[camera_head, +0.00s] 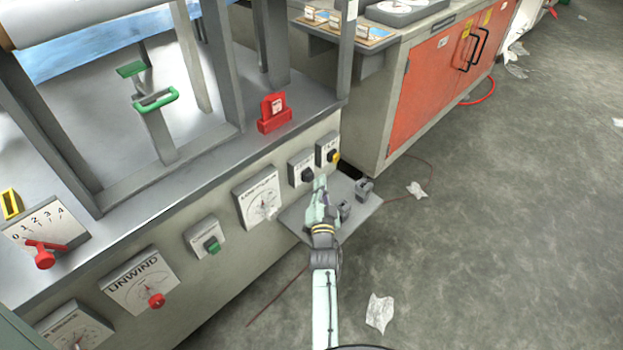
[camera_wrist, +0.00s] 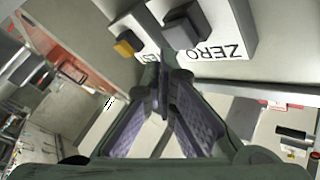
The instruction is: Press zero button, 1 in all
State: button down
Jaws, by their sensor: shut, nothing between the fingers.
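The zero button is a dark grey square knob (camera_wrist: 184,27) on a pale box labelled ZERO, which appears upside down in the wrist view. In the head view the same dark knob (camera_head: 308,175) is on the front of the machine, partly behind my gripper (camera_head: 320,183). My gripper (camera_wrist: 164,62) is shut and empty. Its tips are close to the lower edge of the button in the wrist view; I cannot tell whether they touch it.
A yellow button (camera_wrist: 127,45) on a neighbouring box is just beside the zero button; it also shows in the head view (camera_head: 334,156). A round dial panel (camera_head: 257,198) is on the other side. A grey shelf (camera_head: 364,205) with small knobs juts out below. Open floor lies right.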

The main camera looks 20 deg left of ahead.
jog(key=shift+d+r, duration=0.1)
jog(key=shift+d, duration=0.05)
jog(key=d+p, duration=0.1)
jog(key=s+d+p, duration=0.1)
jog(key=d+p, duration=0.2)
jog(key=p, duration=0.1)
jog(key=shift+s+d, duration=0.25)
jog(key=shift+s, duration=0.1)
dwell(0.8)
